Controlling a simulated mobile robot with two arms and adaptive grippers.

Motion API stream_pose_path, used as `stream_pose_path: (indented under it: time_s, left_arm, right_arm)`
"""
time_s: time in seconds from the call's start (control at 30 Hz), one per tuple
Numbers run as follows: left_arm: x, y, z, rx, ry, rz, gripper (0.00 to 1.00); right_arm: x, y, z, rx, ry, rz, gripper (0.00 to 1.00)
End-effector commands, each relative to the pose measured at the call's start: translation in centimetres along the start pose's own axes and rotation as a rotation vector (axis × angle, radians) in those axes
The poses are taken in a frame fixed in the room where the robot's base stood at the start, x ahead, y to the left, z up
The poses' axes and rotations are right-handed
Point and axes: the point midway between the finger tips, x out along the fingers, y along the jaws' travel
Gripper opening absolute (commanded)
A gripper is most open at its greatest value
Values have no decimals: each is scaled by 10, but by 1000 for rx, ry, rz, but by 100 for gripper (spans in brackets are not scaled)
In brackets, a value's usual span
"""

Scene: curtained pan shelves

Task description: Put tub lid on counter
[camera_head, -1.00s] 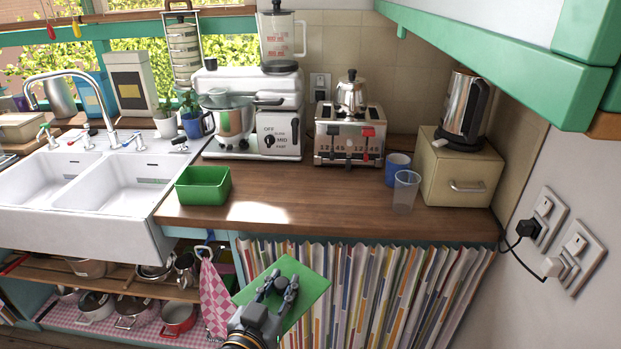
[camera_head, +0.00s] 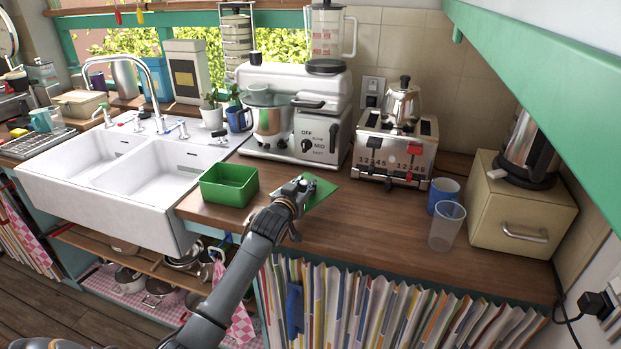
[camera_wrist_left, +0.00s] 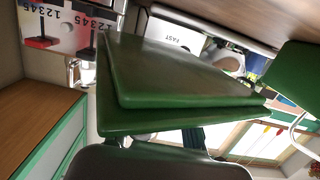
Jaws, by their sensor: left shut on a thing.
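The green tub lid (camera_head: 322,190) is in my left gripper (camera_head: 298,188), over the wooden counter (camera_head: 380,228) just right of the green tub. The gripper is shut on the lid's near side and hides part of it. In the left wrist view the lid (camera_wrist_left: 185,75) fills the middle, with the counter surface (camera_wrist_left: 225,12) close to it at the top. I cannot tell if the lid touches the counter. The open green tub (camera_head: 229,184) stands on the counter by the sink. My right gripper is not in view.
A mixer (camera_head: 310,135) and a toaster (camera_head: 393,150) stand behind the lid. A blue cup (camera_head: 443,192), a clear cup (camera_head: 446,228) and a bread box (camera_head: 515,205) are on the right. The counter between lid and cups is clear.

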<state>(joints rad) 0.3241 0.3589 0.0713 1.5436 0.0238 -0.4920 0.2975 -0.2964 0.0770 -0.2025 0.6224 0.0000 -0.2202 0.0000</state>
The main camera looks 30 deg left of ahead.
Motion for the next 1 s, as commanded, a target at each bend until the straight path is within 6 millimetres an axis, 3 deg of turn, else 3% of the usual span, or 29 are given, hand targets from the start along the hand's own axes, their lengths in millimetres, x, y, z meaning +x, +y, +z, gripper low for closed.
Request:
stream_pose_path:
  time_s: [0.27, 0.63, 1.0]
  left_arm:
    - [5, -7, -4, -1, 0, -10, 0]
    - [4, -7, -7, -7, 0, -20, 0]
    - [10, -7, 35, -4, -1, -19, 0]
  right_arm:
    - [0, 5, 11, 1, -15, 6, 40]
    - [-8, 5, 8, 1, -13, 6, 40]
    - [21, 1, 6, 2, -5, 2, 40]
